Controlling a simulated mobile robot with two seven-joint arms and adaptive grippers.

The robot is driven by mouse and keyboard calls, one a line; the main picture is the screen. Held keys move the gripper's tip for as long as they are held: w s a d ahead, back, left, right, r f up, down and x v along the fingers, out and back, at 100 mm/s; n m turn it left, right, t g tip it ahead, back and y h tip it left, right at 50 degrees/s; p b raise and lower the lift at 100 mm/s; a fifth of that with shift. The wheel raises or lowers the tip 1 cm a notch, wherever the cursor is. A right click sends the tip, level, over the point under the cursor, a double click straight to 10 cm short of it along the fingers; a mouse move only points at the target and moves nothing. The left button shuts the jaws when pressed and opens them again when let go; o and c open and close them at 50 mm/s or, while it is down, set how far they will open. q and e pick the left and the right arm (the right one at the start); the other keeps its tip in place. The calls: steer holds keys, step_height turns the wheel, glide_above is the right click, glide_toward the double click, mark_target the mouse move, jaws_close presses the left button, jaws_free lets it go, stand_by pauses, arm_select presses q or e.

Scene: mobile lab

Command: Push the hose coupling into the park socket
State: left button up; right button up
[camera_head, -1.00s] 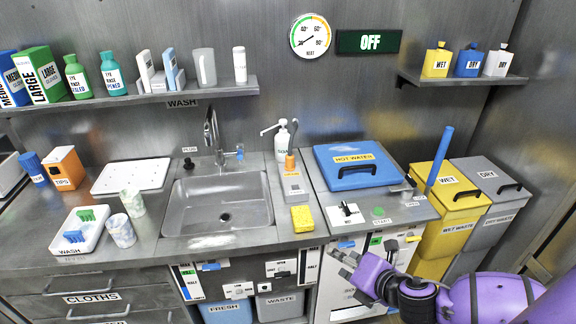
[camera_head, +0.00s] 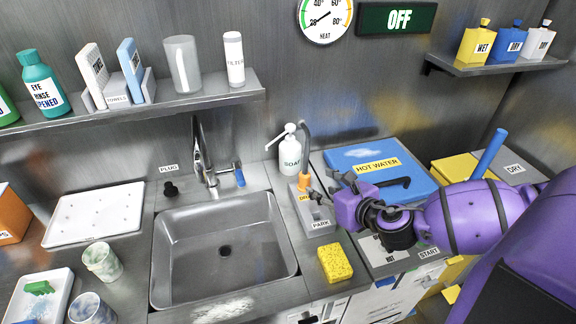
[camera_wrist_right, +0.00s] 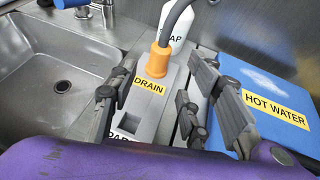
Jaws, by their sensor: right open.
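The hose coupling (camera_head: 304,181) is orange, on the end of a dark hose. It stands upright at the DRAIN end of a grey block (camera_head: 318,217); it also shows in the right wrist view (camera_wrist_right: 158,60). The park socket (camera_wrist_right: 130,122) is a square hole in the same block, nearer the front, and looks empty. My right gripper (camera_head: 325,192) is open beside the block's right side. In the wrist view its fingers (camera_wrist_right: 160,98) stand apart, with the coupling beyond and between them. My left gripper is not in view.
The sink (camera_head: 226,250) lies left of the block. A soap bottle (camera_head: 290,153) stands behind. The blue HOT WATER lid (camera_head: 370,160) is right, and a yellow sponge (camera_head: 334,263) lies in front. My right arm covers part of the right counter.

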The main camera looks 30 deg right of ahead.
mark_target(307, 180)
steer(key=shift+w, duration=0.2)
steer(key=shift+x, duration=1.1)
steer(key=x, duration=0.3)
steer(key=shift+w+a+f, duration=0.2)
steer(key=shift+w+f, duration=0.05)
steer(key=shift+w, duration=0.1)
steer(key=shift+w+f, duration=0.15)
steer(key=shift+w, duration=0.25)
steer(key=c, duration=1.1)
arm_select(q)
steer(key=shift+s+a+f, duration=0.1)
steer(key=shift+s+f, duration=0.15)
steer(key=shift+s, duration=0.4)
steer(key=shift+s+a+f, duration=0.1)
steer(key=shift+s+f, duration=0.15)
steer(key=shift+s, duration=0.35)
arm_select(e)
jaws_close()
